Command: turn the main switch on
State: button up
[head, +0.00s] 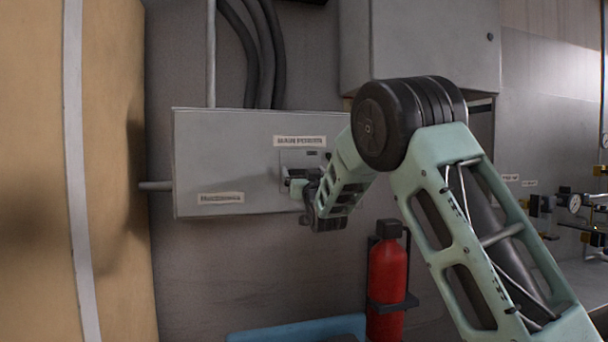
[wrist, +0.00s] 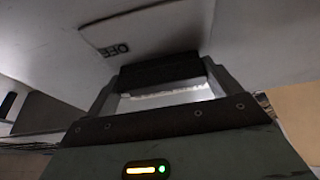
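The main switch sits on a small plate (head: 300,160) at the right part of a grey wall box (head: 235,150), under a white label whose text is blurred. My gripper (head: 300,188) is at this plate and covers most of the switch. In the wrist view, the box front carries an "OFF" mark (wrist: 115,50), seen upside down. My gripper's tips (wrist: 160,72) are close to the panel beside this mark. A dark bar shows at the tips; I cannot tell whether it is the switch handle or finger pads. The handle's position is hidden.
A red fire extinguisher (head: 387,280) stands below and right of the box. A larger grey cabinet (head: 425,45) is above right. Thick dark cables (head: 262,60) enter the box top. A tan panel (head: 100,170) is at left. Gauges and pipes (head: 575,205) are at far right.

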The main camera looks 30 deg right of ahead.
jog(key=shift+f, duration=0.1)
jog(key=shift+f+n+y+b, duration=0.15)
jog(key=shift+n+y+b, duration=0.25)
jog(key=shift+n+b, duration=0.55)
jog(key=n+y+b, duration=0.1)
jog(key=n+b, duration=0.2)
jog(key=shift+d+t+y, duration=0.1)
jog(key=shift+t+y, duration=0.2)
jog(key=shift+y, duration=0.1)
jog(key=n+y+b, duration=0.2)
jog(key=n, duration=0.2)
jog(key=shift+b, duration=0.3)
jog(key=n+g+y+b, duration=0.1)
jog(key=n, duration=0.2)
jog(key=shift+n+y, duration=0.3)
jog(key=shift+n, duration=0.05)
jog(key=n, duration=0.1)
jog(key=n+g+y, duration=0.1)
jog(key=n, duration=0.3)
jog(key=shift+r+g+y, duration=0.3)
jog(key=shift+r+y, duration=0.05)
jog(key=shift+y, duration=0.05)
jog(key=n+g+p, duration=0.1)
jog(key=n, duration=0.2)
jog(key=shift+n+g+p, duration=0.3)
jog(key=shift+n+p, duration=0.25)
jog(key=shift+n, duration=0.35)
jog(key=shift+f, duration=0.1)
